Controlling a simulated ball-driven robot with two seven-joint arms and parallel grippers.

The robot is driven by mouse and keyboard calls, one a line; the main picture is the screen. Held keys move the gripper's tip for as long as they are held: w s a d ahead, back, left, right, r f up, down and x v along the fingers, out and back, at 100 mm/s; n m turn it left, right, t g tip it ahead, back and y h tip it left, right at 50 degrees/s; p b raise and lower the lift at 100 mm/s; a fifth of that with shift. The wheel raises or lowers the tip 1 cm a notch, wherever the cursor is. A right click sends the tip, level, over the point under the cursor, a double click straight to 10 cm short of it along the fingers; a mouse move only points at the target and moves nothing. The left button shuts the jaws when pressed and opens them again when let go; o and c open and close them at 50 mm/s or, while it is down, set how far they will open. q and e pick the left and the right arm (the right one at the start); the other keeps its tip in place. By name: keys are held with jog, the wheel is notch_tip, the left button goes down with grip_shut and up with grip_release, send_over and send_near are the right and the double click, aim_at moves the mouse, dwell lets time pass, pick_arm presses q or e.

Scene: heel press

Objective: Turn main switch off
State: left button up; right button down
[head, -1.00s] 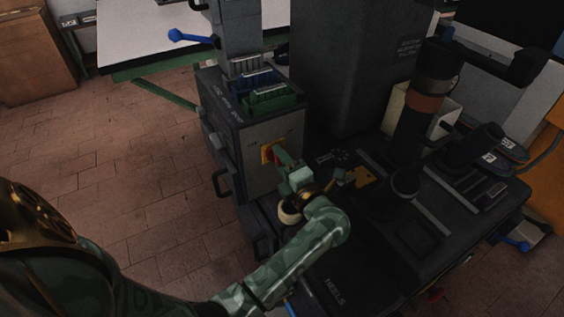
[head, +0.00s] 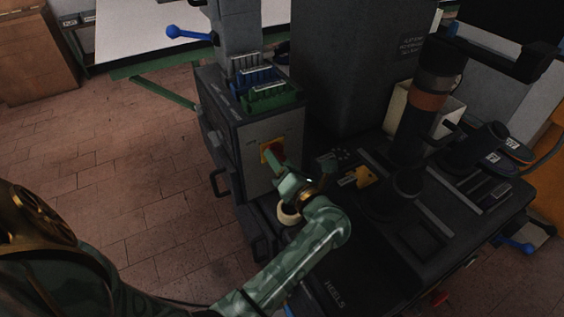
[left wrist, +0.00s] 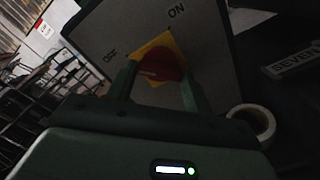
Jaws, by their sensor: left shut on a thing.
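The main switch is a red knob (left wrist: 160,64) on a yellow plate (left wrist: 157,43), set in the grey front of a cabinet. ON and OFF are printed on the panel around it. In the head view the yellow plate (head: 266,151) shows just beyond my left gripper (head: 277,166). In the left wrist view the two green fingers of my left gripper (left wrist: 160,82) stand on either side of the red knob and are shut on it. The knob and plate look tilted in that view. My right gripper is in neither view.
A tape roll (head: 288,214) lies below my left gripper. Green and blue bins (head: 271,96) sit on the cabinet top (head: 233,117). A dark press bed with a cylindrical post (head: 428,100) stands to the right. Brick floor (head: 140,185) is clear at left.

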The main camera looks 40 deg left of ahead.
pick_arm(q)
jog(key=shift+d+f, duration=0.1)
jog(key=shift+f, duration=0.1)
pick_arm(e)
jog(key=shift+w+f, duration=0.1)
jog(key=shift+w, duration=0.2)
pick_arm(q)
jog(key=o, duration=1)
jog(key=shift+r, duration=0.1)
